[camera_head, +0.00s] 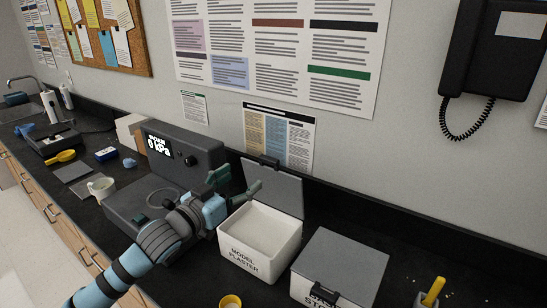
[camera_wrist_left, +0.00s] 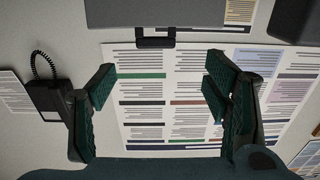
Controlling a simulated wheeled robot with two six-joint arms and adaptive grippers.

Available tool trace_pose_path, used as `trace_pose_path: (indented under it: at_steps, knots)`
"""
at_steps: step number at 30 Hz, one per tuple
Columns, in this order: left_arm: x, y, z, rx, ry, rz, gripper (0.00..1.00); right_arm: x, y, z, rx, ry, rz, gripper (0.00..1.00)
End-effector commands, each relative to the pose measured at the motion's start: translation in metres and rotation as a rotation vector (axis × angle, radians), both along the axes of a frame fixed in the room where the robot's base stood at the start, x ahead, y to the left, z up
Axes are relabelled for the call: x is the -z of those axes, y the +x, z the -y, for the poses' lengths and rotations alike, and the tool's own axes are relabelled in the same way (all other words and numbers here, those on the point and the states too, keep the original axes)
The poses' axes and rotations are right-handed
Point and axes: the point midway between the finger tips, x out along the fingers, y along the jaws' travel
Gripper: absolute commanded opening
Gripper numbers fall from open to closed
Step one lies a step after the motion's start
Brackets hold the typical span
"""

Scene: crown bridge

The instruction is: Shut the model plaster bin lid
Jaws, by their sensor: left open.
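The white model plaster bin (camera_head: 258,250) stands on the black counter with its mouth uncovered. Its grey lid (camera_head: 278,190) is raised steeply behind the mouth, with a dark handle (camera_head: 263,161) at its top edge. My left gripper (camera_head: 237,182) is open and empty, above the bin's left side and in front of the lid's left part. In the left wrist view, the lid (camera_wrist_left: 115,14) and its handle (camera_wrist_left: 155,42) show at the top, beyond my open fingers (camera_wrist_left: 158,85). Nothing is between the fingers. My right gripper is out of view.
A second bin with a shut grey lid (camera_head: 343,262) stands close on the right. A grey device with a display (camera_head: 185,150) stands to the left, beneath my left arm. A yellow cup (camera_head: 230,301) is in front, and a yellow-handled tool (camera_head: 433,290) at the right.

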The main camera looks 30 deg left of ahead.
Motion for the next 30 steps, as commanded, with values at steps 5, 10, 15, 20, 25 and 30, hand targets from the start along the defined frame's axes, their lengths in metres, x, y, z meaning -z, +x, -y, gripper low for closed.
trace_pose_path:
  at_steps: [5,10,15,20,25,30]
  knots:
    - [-0.001,0.044,0.01,0.008,-0.017,0.004,0.7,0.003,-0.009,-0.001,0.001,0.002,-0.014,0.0]
    - [0.001,0.092,0.016,0.007,-0.011,-0.001,0.7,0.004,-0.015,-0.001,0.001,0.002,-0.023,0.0]
    - [0.002,0.119,0.019,0.005,-0.005,-0.003,0.7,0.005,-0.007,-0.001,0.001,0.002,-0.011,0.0]
    - [0.002,0.129,0.02,0.006,-0.002,-0.002,0.7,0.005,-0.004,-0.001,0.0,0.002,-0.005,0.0]
    - [0.002,0.129,0.02,0.005,0.0,-0.003,0.7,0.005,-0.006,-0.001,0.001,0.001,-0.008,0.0]
    - [0.002,0.129,0.02,0.005,0.0,-0.003,0.54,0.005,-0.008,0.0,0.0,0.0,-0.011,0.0]
